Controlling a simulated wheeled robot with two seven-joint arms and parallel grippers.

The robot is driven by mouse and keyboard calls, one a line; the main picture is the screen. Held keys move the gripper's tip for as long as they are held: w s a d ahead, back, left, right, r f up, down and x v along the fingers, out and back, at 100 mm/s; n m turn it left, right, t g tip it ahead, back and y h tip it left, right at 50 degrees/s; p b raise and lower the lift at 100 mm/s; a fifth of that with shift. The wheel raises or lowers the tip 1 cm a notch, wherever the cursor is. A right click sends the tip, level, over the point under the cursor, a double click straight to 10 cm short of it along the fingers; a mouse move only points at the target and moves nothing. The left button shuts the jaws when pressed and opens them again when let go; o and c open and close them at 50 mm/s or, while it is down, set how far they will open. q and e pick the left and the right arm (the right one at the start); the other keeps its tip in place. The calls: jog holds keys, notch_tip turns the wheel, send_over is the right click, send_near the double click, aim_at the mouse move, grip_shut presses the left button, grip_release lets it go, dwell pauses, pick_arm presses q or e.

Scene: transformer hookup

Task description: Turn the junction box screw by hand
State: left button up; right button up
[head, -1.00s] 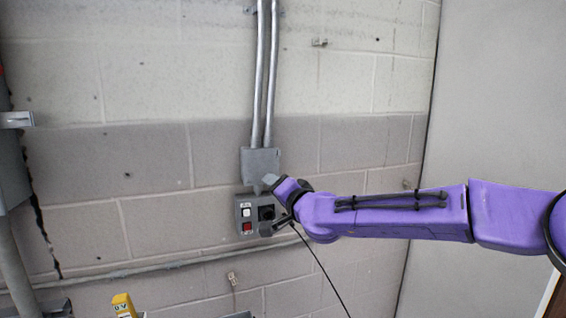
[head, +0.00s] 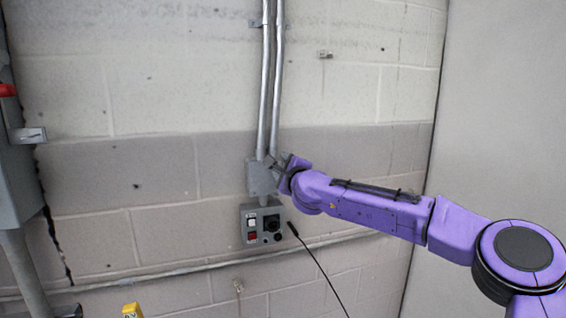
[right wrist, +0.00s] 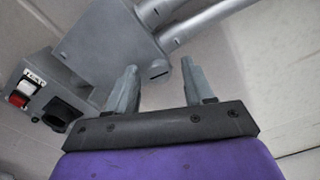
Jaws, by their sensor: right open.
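The grey junction box (head: 258,180) is on the block wall at the foot of two conduits. My right gripper (head: 281,163) is at its right edge in the head view and covers part of it. In the right wrist view the junction box (right wrist: 110,45) lies just beyond my open right gripper (right wrist: 159,68). A small dark slotted mark (right wrist: 158,72), perhaps the screw, shows on the box between the two fingertips. Nothing is gripped, and contact cannot be told. My left gripper is out of view.
A control box (head: 262,222) with a white switch, a red switch and a black knob is below the junction box. Two conduits (head: 272,80) rise above. A black cable (head: 318,262) hangs at lower right. A grey cabinet (head: 15,170) stands at far left.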

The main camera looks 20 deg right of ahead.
jog(key=shift+w+f, duration=0.1)
grip_shut()
jog(key=shift+n, duration=0.3)
jog(key=n+p, duration=0.1)
jog(key=n, duration=1.2)
jog(key=n+b, duration=0.1)
jog(key=n, duration=0.9)
jog(key=n+b, duration=0.1)
jog(key=n, duration=0.9)
jog(key=shift+d+f, duration=0.1)
jog(key=shift+f, duration=0.2)
